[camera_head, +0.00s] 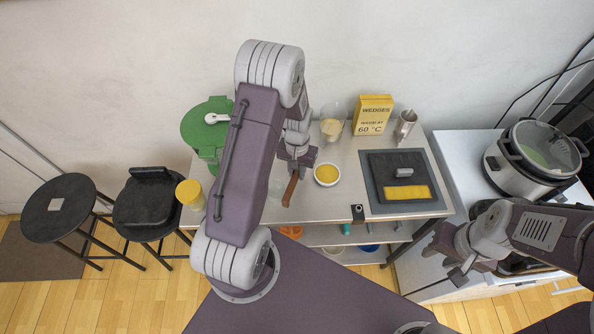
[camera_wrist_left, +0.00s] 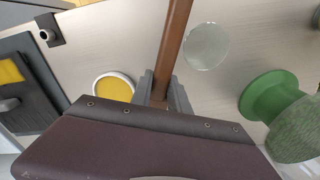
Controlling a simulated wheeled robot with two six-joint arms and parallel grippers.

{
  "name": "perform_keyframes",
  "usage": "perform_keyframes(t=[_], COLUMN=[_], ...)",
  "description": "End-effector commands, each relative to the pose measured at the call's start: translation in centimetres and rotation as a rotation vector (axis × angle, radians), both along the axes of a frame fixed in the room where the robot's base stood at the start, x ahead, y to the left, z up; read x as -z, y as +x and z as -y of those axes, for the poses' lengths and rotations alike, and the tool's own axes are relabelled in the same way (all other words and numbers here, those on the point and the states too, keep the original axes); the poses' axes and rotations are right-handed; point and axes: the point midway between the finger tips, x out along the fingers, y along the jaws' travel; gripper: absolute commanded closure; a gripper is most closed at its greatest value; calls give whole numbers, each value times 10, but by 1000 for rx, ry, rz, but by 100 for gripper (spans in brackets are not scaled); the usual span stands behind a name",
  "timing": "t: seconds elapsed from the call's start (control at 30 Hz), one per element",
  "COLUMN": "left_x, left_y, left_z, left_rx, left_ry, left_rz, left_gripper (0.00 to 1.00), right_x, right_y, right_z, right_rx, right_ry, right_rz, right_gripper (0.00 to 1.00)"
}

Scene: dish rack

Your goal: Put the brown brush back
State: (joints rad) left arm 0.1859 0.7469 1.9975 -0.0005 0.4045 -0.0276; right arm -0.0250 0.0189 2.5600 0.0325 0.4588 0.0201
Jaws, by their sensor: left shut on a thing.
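My left gripper (camera_head: 295,162) is shut on the brown brush (camera_head: 290,190) above the steel table. Only a plain brown handle shows in the head view, slanting down from the fingers. In the left wrist view the brush (camera_wrist_left: 175,42) stands out between the fingers of the gripper (camera_wrist_left: 164,92) and runs out of the top edge. No bristles can be made out. My right gripper (camera_head: 446,262) is empty and looks open, at the lower right near the table's right side.
The steel table (camera_head: 335,207) holds a bowl of yellow stuff (camera_head: 327,174), a dark tray (camera_head: 402,183), a yellow box (camera_head: 372,114), a steel cup (camera_head: 405,124) and a green item (camera_head: 203,128). A clear round glass (camera_wrist_left: 206,47) is near the brush. A cooker (camera_head: 533,158) stands right.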

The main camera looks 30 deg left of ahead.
Motion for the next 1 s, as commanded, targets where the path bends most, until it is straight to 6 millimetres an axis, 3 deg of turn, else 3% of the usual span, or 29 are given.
perform_keyframes(t=[0.03,0.33,0.7,0.73,1.0], left_x=[11,46,51,51,51], left_y=[0,0,0,0,0], left_z=[0,0,0,0,0], left_rx=[0,0,0,0,0], left_ry=[0,0,0,0,0], left_rz=[-1,0,0,0,-1], left_gripper=[100,100,100,73,72], right_x=[9,34,36,36,36], right_y=[0,0,0,0,0], right_z=[0,0,0,0,0], right_rx=[0,0,0,0,0], right_ry=[0,0,0,0,0], right_rz=[0,0,0,0,0], right_gripper=[64,64,64,64,64])
